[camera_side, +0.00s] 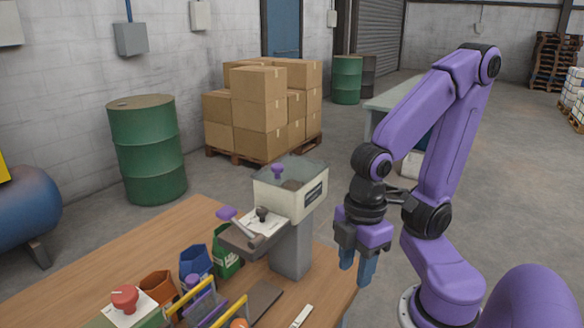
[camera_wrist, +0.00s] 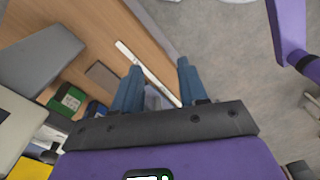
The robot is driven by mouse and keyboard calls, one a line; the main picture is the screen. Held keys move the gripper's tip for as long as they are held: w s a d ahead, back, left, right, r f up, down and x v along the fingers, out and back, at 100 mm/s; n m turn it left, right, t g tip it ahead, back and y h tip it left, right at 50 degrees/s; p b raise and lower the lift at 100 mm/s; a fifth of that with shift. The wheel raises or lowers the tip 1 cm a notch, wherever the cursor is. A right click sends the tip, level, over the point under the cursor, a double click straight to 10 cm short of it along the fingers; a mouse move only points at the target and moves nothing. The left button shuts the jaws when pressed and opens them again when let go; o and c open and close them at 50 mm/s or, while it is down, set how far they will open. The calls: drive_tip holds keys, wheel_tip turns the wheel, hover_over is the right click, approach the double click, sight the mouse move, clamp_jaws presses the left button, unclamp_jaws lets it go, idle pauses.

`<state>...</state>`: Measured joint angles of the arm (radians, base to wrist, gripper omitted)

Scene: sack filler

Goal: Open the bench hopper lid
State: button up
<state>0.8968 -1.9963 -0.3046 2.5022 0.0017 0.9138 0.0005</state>
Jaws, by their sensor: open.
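The bench hopper (camera_side: 285,200) is a cream box on a grey column at the back of the wooden bench. Its see-through grey lid (camera_side: 308,170) lies over the top and looks shut. A purple knob (camera_side: 277,170) stands on the lid. My gripper (camera_side: 357,268) hangs to the right of the hopper, apart from it, with its blue fingers pointing down near the bench's right edge. In the wrist view the fingers of my gripper (camera_wrist: 158,84) are apart with nothing held between them. The lid and knob cannot be made out in the wrist view.
A purple-handled lever (camera_side: 228,213) sticks out left of the hopper. A red button (camera_side: 125,297) is at front left. A white strip (camera_side: 301,316) lies near the front edge.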

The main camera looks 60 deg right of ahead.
drive_tip(key=c, duration=0.5)
drive_tip(key=w+a+r+n, duration=0.1)
drive_tip(key=w+r+n, duration=0.1)
drive_tip(key=w+r, duration=0.1)
drive_tip(key=w+a+r+n+t+h, duration=0.1)
drive_tip(key=w+r+n, duration=0.1)
drive_tip(key=w+r, duration=0.1)
drive_tip(key=w+a+r+n, duration=0.2)
drive_tip(key=w+r, duration=0.1)
drive_tip(key=r, duration=0.1)
drive_tip(key=shift+w+r+h, duration=0.1)
drive_tip(key=shift+w+h, duration=0.05)
drive_tip(key=shift+h, duration=0.25)
clamp_jaws()
drive_tip(key=w+r+n+t+h, duration=0.15)
drive_tip(key=w+r+n, duration=0.45)
drive_tip(key=r, duration=0.7)
drive_tip(key=w+d+f, duration=0.4)
drive_tip(key=d+f, duration=0.3)
drive_tip(key=f, duration=0.2)
drive_tip(key=shift+w+d+f+m+h, duration=0.2)
drive_tip(key=shift+d+m+h, duration=0.1)
drive_tip(key=shift+h, duration=0.15)
